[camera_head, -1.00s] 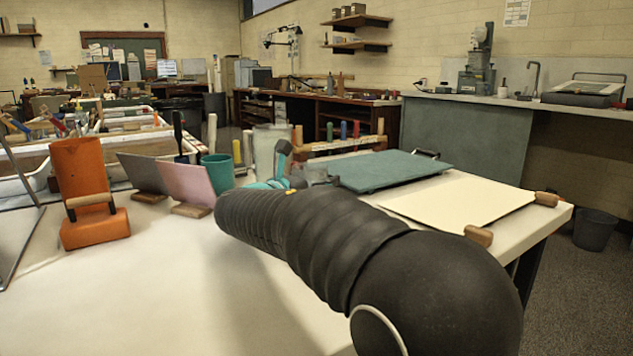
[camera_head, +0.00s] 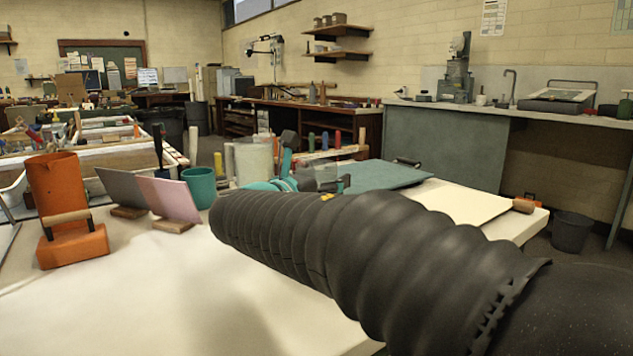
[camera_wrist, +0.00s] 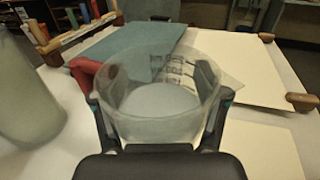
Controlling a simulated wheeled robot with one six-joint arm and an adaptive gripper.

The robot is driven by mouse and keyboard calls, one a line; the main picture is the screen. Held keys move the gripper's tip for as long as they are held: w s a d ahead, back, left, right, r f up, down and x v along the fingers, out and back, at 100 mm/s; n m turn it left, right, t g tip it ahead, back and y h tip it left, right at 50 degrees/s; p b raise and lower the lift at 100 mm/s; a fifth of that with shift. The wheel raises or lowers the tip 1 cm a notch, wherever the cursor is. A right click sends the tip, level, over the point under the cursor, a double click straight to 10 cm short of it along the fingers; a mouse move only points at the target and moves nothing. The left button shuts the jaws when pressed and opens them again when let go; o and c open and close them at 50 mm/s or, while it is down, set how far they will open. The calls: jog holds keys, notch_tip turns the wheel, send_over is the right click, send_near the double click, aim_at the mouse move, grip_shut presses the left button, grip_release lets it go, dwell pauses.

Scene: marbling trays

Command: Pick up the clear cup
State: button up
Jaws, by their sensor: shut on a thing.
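In the wrist view the clear cup (camera_wrist: 158,122) is a wide, see-through cylinder, upright with its rim facing up. My gripper (camera_wrist: 157,98) is shut on it, one finger against each side. In the head view my own arm hides most of the gripper. Part of the cup (camera_head: 325,173) shows beyond the arm, beside teal parts of the gripper. I cannot tell whether the cup's base touches the table.
A tall cloudy jug (camera_wrist: 28,100) stands close to the left of the cup. A green board (camera_head: 395,175) and a cream sheet (camera_head: 462,203) lie beyond. A teal cup (camera_head: 199,187), pink panel (camera_head: 168,199) and orange jug (camera_head: 57,190) stand left. The front table is clear.

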jog(key=shift+s+d+r, duration=0.4)
jog(key=shift+s, duration=0.2)
jog(key=shift+s+d+r, duration=0.35)
jog(key=shift+s+d, duration=0.05)
jog(key=shift+s, duration=0.2)
jog(key=shift+s+d+r, duration=0.4)
jog(key=shift+s, duration=0.2)
notch_tip(320, 180, up, 8)
jog(key=p, duration=0.7)
jog(key=shift+p, duration=0.3)
jog(key=shift+d+f, duration=0.1)
